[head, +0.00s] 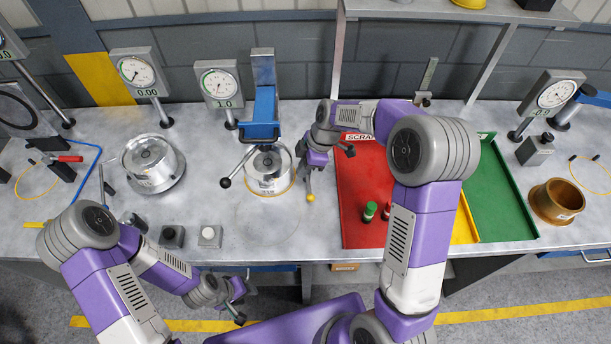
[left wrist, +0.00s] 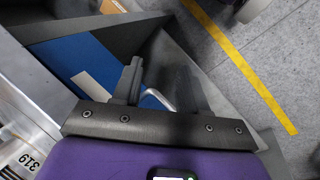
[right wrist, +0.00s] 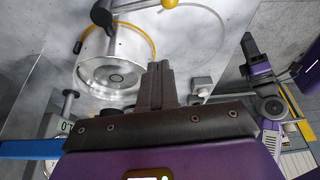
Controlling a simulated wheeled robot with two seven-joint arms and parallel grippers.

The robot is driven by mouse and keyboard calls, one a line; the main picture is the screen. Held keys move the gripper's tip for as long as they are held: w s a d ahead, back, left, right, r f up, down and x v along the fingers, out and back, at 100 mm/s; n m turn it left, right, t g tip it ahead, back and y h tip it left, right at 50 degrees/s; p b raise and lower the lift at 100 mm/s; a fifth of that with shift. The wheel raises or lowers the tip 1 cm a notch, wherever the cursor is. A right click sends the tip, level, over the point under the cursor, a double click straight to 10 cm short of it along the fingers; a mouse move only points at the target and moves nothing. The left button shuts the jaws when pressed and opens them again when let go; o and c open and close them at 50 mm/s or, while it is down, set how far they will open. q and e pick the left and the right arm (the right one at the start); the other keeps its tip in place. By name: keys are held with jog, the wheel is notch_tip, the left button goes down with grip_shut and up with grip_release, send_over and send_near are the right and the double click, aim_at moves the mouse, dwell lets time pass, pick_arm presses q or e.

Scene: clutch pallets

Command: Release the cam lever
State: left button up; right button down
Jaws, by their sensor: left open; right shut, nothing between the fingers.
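The cam lever, as far as I can tell, is the rod with a yellow knob (head: 310,197) at the right of the silver clutch pot (head: 268,183). It also shows at the top of the right wrist view, with its yellow knob (right wrist: 169,3) and a dark hub beside the pot (right wrist: 115,60). My right gripper (head: 316,160) is shut and empty, close above the lever's hub end. Its closed fingers (right wrist: 160,70) show no clear contact with the lever. My left gripper (head: 241,302) is open and empty off the bench's front edge.
A blue press (head: 264,105) with a black-ball handle (head: 225,183) stands over the pot. Another silver pot (head: 152,165) is at left. Red (head: 358,225) and green (head: 500,205) trays lie right. Dial gauges (head: 218,85) line the back. Bare bench lies before the pot.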

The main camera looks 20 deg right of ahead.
jog(key=x, duration=0.8)
jog(key=shift+a+f, duration=0.2)
jog(key=shift+f, duration=0.15)
jog(key=d, duration=0.2)
jog(key=d+f, duration=0.1)
jog(key=shift+s+d+p, duration=0.35)
jog(key=shift+p, duration=0.05)
jog(key=shift+f, duration=0.15)
jog(key=shift+d, duration=0.15)
